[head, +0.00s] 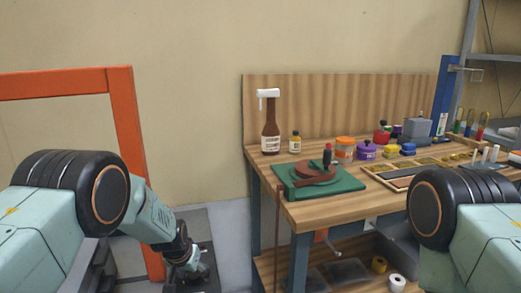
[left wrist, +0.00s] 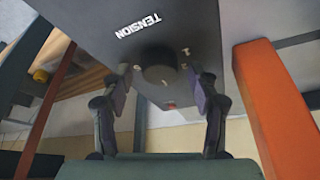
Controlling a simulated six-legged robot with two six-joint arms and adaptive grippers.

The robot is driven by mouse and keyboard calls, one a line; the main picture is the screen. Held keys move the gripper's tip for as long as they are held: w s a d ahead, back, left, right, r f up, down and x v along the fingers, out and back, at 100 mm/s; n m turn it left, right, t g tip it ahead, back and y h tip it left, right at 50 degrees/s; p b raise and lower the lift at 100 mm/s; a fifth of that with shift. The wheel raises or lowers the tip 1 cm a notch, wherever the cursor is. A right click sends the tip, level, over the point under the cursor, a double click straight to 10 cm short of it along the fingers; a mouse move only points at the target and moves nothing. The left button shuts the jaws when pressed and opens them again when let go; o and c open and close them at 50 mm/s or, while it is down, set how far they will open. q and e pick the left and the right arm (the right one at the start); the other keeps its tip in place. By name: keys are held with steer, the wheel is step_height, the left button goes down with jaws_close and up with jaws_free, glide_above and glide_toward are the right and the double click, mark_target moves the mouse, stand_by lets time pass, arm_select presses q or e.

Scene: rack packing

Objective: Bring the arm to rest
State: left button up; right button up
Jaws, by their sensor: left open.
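My left arm comes in from the left in the head view and reaches down, with its gripper (head: 197,272) low in the picture beside the workbench. In the left wrist view the gripper (left wrist: 160,82) has its two fingers apart, with nothing held. Beyond the fingers is a grey panel (left wrist: 90,40) lettered "TENSION". A dark round knob (left wrist: 158,66) on it shows between the fingertips; I cannot tell how far away it is. My right arm shows at the lower right of the head view, but its gripper is out of the picture.
An orange frame (head: 122,100) stands at the left; an orange post (left wrist: 275,110) also shows at the right of the wrist view. The wooden workbench (head: 310,213) carries a green mat (head: 345,184), a brown bottle (head: 271,138) and several jars. Bare wall lies between frame and bench.

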arm_select(q)
steer(key=shift+f+n+y+b, duration=0.2)
steer(key=shift+n+y+b, duration=0.3)
steer(key=shift+n+b, duration=1)
steer(key=n+y+b, duration=0.1)
steer(key=n+b, duration=0.1)
steer(key=b, duration=0.4)
steer(key=shift+d+n, duration=0.15)
steer(key=shift+n, duration=0.25)
steer(key=shift+w+r+n+y+b, duration=0.1)
steer(key=shift+n+y+b, duration=0.25)
steer(key=shift+b, duration=0.3)
steer(key=shift+d+r, duration=0.15)
steer(key=shift+r, duration=0.05)
